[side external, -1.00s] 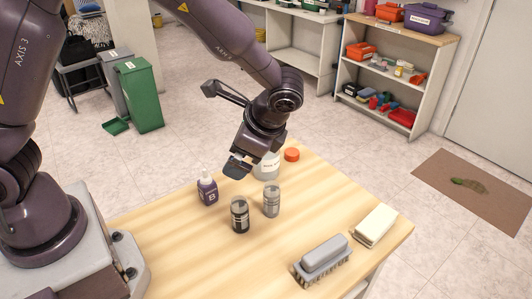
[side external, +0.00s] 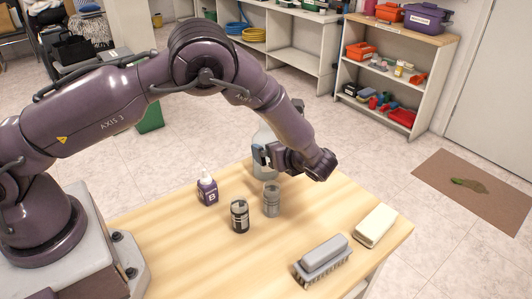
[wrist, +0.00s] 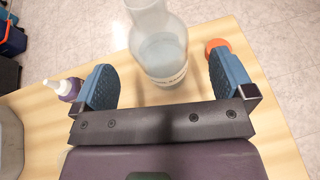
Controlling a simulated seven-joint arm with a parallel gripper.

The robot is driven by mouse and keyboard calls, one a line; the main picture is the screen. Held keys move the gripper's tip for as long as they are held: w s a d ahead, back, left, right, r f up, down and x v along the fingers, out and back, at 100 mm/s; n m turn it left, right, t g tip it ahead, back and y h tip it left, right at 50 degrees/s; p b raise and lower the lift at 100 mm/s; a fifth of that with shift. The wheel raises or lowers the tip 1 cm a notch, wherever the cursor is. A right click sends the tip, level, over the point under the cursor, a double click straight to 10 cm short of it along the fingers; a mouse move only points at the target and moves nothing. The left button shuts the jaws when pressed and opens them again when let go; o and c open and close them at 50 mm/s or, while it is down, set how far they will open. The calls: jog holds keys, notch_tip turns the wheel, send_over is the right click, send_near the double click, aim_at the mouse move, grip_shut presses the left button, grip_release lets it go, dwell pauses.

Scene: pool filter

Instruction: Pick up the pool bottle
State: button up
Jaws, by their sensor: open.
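The pool bottle (wrist: 158,45) is a clear, wide bottle with a narrowing top and a pale label, standing on the table. In the wrist view it lies ahead of and between the two blue finger pads of my gripper (wrist: 166,76), with a visible gap on each side. My gripper is open and holds nothing. In the side view the bottle (side external: 264,140) stands at the table's back edge, partly hidden behind my gripper (side external: 268,157).
A small purple-labelled bottle (side external: 207,189), a dark jar (side external: 239,215) and a grey jar (side external: 271,199) stand nearby. A brush (side external: 322,258) and a pale block (side external: 375,226) lie at the front right. An orange cap (wrist: 218,46) lies right of the bottle. The table's front left is clear.

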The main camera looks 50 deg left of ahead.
jog(key=x, duration=0.6)
jog(key=shift+s+a+f, duration=0.1)
jog(key=shift+a+f, duration=0.05)
jog(key=shift+f, duration=0.25)
jog(key=c, duration=1)
